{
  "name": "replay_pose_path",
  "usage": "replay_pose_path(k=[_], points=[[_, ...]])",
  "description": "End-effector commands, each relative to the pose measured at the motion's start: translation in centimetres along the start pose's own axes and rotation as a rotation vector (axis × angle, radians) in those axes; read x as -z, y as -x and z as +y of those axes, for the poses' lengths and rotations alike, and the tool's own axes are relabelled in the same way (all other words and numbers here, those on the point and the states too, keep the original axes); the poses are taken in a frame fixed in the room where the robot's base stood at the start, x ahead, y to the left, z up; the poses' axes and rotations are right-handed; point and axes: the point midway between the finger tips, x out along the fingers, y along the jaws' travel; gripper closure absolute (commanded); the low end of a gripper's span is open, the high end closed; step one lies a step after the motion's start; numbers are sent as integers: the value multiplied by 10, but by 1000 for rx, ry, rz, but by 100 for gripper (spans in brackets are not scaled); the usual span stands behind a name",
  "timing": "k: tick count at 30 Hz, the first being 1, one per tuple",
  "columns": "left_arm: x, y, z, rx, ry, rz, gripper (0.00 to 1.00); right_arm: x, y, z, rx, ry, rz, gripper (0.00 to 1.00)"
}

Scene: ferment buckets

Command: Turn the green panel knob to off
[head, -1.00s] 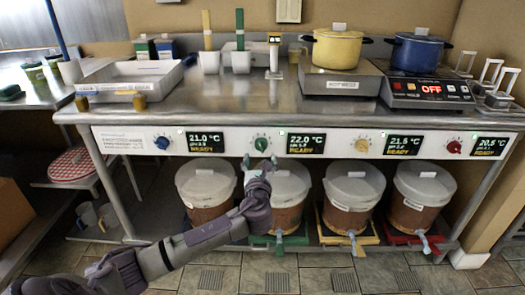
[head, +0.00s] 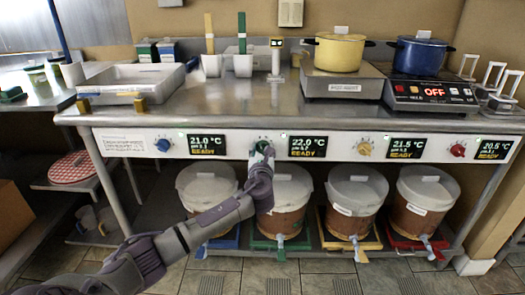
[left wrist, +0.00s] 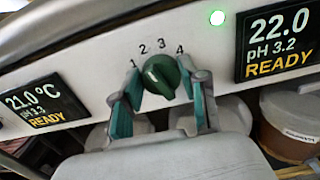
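The green panel knob (left wrist: 162,76) sits on the white panel strip (left wrist: 95,75) in the left wrist view, below an arc of the numbers 1 to 4. My left gripper (left wrist: 166,84) is open, with one teal-padded finger on each side of the knob. The fingertips are close to the knob; I cannot tell whether they touch it. Which mark the knob points to is not clear. In the head view my left gripper (head: 261,150) is at the panel and mostly covers the knob. My right gripper is not in view.
A blue knob (head: 163,145), a yellow knob (head: 365,149) and a red knob (head: 457,150) share the panel. A display (head: 307,147) reading 22.0 is right of the green knob. Lidded buckets (head: 355,200) stand below. The steel counter (head: 230,105) overhangs the panel.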

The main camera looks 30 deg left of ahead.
Motion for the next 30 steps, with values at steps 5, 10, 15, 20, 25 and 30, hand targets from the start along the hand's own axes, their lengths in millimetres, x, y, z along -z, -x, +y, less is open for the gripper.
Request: replay_pose_path(k=[5, 10, 15, 20, 25, 30], points=[[0, 0, 0, 1, 0, 0, 91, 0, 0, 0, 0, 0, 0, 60], [0, 0, 0, 1, 10, 0, 91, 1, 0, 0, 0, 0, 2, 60], [0, 0, 0, 1, 59, 1, 91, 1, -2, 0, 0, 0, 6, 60], [0, 1, 0, 1, 153, 2, 91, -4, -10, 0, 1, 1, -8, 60], [1, 1, 1, 1, 299, 2, 91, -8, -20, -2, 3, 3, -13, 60], [2, 1, 2, 0, 462, 3, 91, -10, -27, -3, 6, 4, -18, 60]])
